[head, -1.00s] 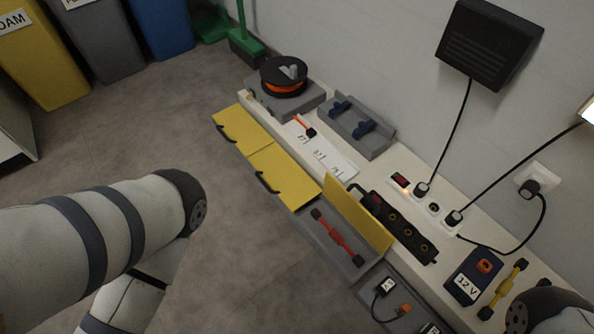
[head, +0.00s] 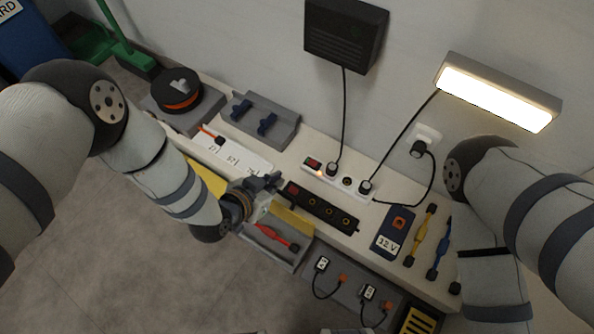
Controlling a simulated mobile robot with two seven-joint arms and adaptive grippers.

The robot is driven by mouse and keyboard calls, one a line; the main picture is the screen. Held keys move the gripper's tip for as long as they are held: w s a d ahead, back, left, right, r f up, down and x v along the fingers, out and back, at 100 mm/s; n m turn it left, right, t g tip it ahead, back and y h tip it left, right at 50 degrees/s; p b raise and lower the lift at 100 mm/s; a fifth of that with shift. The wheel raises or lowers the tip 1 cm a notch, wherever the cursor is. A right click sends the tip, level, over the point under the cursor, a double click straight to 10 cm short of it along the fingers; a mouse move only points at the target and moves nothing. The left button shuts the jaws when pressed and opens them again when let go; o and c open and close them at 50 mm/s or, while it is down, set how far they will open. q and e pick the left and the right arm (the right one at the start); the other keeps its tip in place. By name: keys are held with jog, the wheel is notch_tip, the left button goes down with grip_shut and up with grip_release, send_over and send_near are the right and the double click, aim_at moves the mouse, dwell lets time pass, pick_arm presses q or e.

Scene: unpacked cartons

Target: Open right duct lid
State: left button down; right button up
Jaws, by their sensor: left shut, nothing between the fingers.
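A yellow duct lid (head: 292,222) stands raised at the rear edge of an open grey duct section (head: 288,260), with a red part (head: 268,235) inside. It is the rightmost yellow lid I see. Another yellow lid (head: 207,178) farther left lies flat, mostly hidden behind my left arm. My left gripper (head: 271,182) is shut and empty, just left of the raised lid and near the left end of the black socket strip. My left wrist covers part of the lid's left end. My right arm comes in from the right; its gripper is out of view.
The black socket strip (head: 322,207) and a white power strip (head: 340,180) lie on the bench behind the lid. Plugs with cables (head: 321,264) sit to the right. A blue 12 V box (head: 395,235) stands farther right. A lit lamp (head: 497,92) is on the wall.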

aim_at(280, 204)
pick_arm(q)
jog(key=b+x, duration=0.1)
jog(key=x, duration=0.2)
jog(key=b+x, duration=0.2)
jog(key=x, duration=0.2)
jog(key=b+x, duration=0.2)
jog(key=x, duration=0.1)
jog(key=shift+s+f, duration=0.1)
jog(key=shift+f, duration=0.4)
jog(key=shift+s+a+r+p, duration=0.1)
jog(key=shift+s+a+p, duration=0.1)
jog(key=shift+s+a, duration=0.55)
jog(key=shift+s+a+r+p, duration=0.15)
jog(key=shift+s+a, duration=0.4)
jog(key=shift+s, duration=0.35)
pick_arm(e)
jog(key=shift+g, duration=0.4)
jog(key=shift+s+a+f, duration=0.1)
jog(key=shift+s+f, duration=0.25)
jog(key=shift+f, duration=0.25)
jog(key=shift+s+a+f, duration=0.1)
jog(key=shift+s+f, duration=0.25)
jog(key=shift+f, duration=0.3)
jog(key=shift+s+f, duration=0.35)
jog(key=shift+f, duration=0.25)
pick_arm(q)
jog(key=shift+f, duration=0.1)
